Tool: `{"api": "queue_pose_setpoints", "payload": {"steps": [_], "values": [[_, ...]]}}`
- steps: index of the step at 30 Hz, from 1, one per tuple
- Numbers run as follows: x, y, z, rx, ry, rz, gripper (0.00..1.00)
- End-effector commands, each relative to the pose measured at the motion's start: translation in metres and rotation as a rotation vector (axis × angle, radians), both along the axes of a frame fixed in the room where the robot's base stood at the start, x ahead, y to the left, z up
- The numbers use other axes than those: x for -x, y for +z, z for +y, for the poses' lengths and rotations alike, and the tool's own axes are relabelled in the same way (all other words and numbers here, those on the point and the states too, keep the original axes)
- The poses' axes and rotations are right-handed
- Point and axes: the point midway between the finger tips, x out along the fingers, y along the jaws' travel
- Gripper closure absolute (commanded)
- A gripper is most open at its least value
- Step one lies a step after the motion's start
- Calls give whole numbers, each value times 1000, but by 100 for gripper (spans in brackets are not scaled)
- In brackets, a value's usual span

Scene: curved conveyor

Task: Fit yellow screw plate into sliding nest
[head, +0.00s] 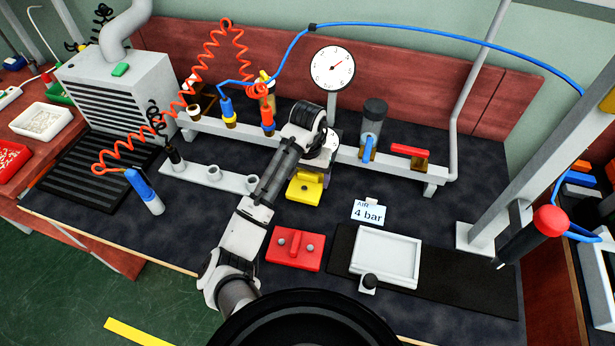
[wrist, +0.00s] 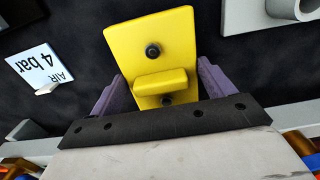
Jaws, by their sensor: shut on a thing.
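The yellow screw plate (head: 304,188) is at the middle of the bench in the head view, below my wrist. The wrist view shows the yellow plate (wrist: 158,50) with a raised block and two dark screws. My gripper (wrist: 160,93) has its purple fingers on either side of the plate and is shut on it. In the head view my gripper (head: 318,174) is mostly hidden by my wrist. I cannot tell whether the plate touches the bench. The sliding nest, seemingly the white shallow tray with a dark knob (head: 387,257), stands empty on a black strip at the front right.
A red plate (head: 295,249) lies left of the white tray. A small "AIR 4 bar" sign (head: 368,212) stands behind the tray. A grey rail with tools and a gauge (head: 332,68) runs along the back. A post with a red knob (head: 550,220) stands at the right.

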Motion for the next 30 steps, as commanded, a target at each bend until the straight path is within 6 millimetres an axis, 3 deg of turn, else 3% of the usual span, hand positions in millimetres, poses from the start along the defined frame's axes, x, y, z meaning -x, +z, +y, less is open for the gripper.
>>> {"api": "queue_pose_setpoints", "payload": {"steps": [13, 14, 18, 26, 30], "values": [[1, -10, 1, 1, 1, 3, 47], [1, -9, 1, 1, 1, 3, 16], [1, -9, 1, 0, 1, 2, 0], [1, -6, 1, 0, 1, 1, 0], [0, 10, 2, -1, 1, 0, 0]]}}
